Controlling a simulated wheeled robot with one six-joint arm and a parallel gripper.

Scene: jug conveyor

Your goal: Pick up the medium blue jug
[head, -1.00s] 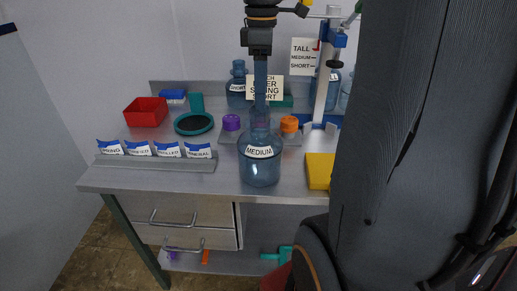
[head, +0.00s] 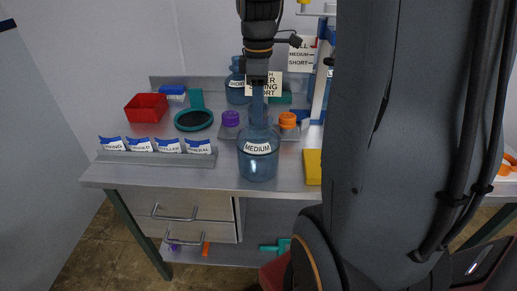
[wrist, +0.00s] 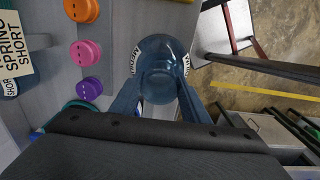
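The medium blue jug (head: 258,165) stands upright near the front edge of the metal bench, with a white MEDIUM label on its front. My gripper (head: 258,121) is above it, pointing down, with its blue fingers overlapping the jug's neck in the head view. In the wrist view the two fingers of my gripper (wrist: 158,92) are spread apart, and the jug (wrist: 160,58) shows between and beyond them. I see no clear contact between fingers and jug. The neck is partly hidden behind the finger in the head view.
Behind the jug are a purple cap (head: 230,118), an orange cap (head: 287,119) and another blue jug (head: 237,90). A yellow block (head: 312,166) lies to the right. A rack of labels (head: 158,157) and a red bin (head: 146,107) are at the left.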

